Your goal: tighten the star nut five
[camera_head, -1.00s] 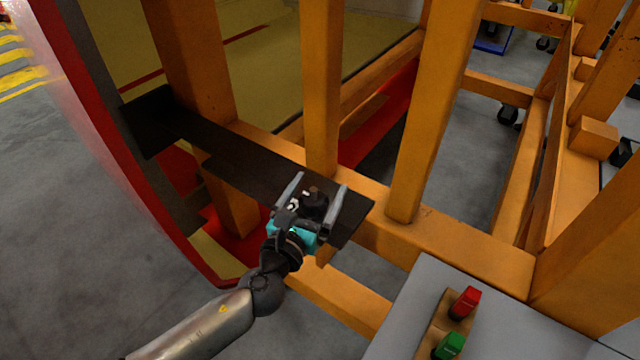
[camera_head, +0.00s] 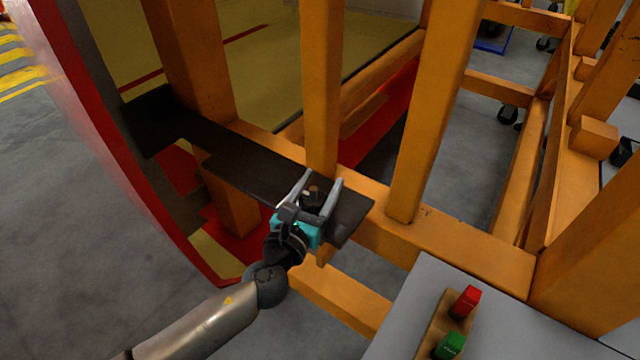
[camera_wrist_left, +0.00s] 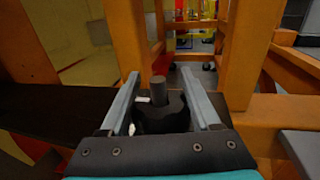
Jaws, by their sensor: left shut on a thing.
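The star nut (camera_wrist_left: 160,112) is black with a grey stud standing up from its centre. It sits on the dark plate (camera_head: 250,172) that lies against the orange frame. In the head view the nut (camera_head: 314,196) is partly hidden by my left gripper (camera_head: 320,182). In the wrist view the gripper's two grey fingers (camera_wrist_left: 163,85) stand on either side of the nut, closed on it. The nut's lower part is hidden behind the gripper body. My right gripper is not in view.
Orange posts (camera_head: 320,90) rise just behind the plate, and another post (camera_head: 437,110) stands to the right. A grey table (camera_head: 410,310) at the lower right carries a red block (camera_head: 466,302) and a green block (camera_head: 449,345). A red curved edge (camera_head: 110,150) lies at the left.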

